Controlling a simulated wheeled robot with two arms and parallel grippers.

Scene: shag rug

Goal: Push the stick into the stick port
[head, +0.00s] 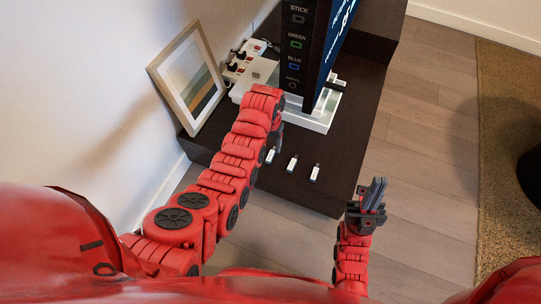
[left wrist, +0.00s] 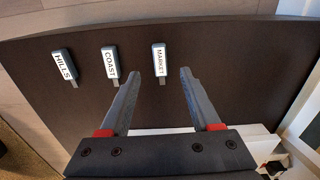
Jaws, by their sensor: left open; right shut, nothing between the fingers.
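Three small labelled sticks lie on the dark tabletop: MARKET (head: 270,156), COAST (head: 292,164) and HILLS (head: 315,173). In the left wrist view MARKET (left wrist: 159,58) lies just beyond the gap between my left fingertips, with COAST (left wrist: 110,61) and HILLS (left wrist: 64,66) to its left. My left gripper (head: 277,139) is open and empty, above the table near MARKET; its fingers are partly hidden by the arm in the head view. The stick port (head: 298,19), under the label STICK, is at the top of the screen's side panel. My right gripper (head: 373,195) is shut and empty, off the table's near right side.
Below the stick port are more ports, including GREEN (head: 295,44) and BLUE (head: 294,66). The screen stands on a white base (head: 318,118). A framed picture (head: 190,78) leans at the wall, beside a power strip (head: 243,60). Tabletop near the sticks is clear.

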